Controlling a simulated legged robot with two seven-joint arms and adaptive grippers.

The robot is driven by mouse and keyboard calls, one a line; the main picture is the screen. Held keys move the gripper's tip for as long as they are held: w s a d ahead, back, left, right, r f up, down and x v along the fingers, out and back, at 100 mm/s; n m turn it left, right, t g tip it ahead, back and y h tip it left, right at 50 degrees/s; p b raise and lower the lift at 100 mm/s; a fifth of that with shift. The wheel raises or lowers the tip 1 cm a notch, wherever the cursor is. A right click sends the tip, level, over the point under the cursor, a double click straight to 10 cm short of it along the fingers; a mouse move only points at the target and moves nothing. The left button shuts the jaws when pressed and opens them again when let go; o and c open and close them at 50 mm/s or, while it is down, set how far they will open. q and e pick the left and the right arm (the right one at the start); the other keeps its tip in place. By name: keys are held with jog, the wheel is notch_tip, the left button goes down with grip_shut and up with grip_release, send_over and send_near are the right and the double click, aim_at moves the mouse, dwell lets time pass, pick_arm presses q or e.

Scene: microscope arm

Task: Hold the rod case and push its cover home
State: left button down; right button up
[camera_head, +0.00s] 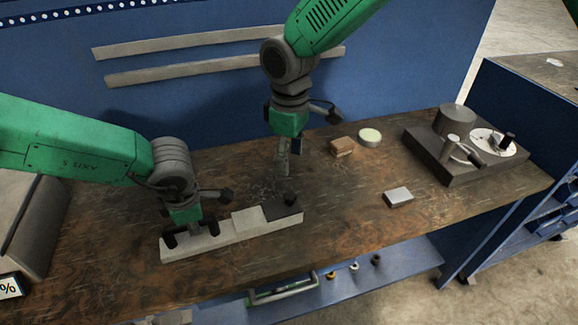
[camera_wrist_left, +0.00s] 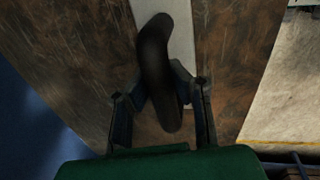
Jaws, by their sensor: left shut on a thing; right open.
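The rod case (camera_head: 222,233), a long light grey bar, lies on the wooden bench in the head view. Its right end carries a dark section that looks like the cover (camera_head: 276,209), with a black knob (camera_head: 291,199) on top. My left gripper (camera_head: 191,229) is at the case's left part, shut on a dark rounded handle. The left wrist view shows this handle (camera_wrist_left: 157,65) between the fingers, over the pale case strip (camera_wrist_left: 181,35). My right gripper (camera_head: 288,165) is open and empty, pointing down above the bench behind the cover. Whether the cover is seated I cannot tell.
A brown block (camera_head: 342,147) and a pale round disc (camera_head: 369,137) lie right of my right gripper. A small grey block (camera_head: 398,197) lies further right. A dark fixture (camera_head: 455,165) stands at the right end. The bench front between is clear.

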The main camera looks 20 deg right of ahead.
dwell(0.3)
pick_arm(q)
jog(key=c, duration=1.5)
grip_release()
jog(key=shift+o, duration=0.2)
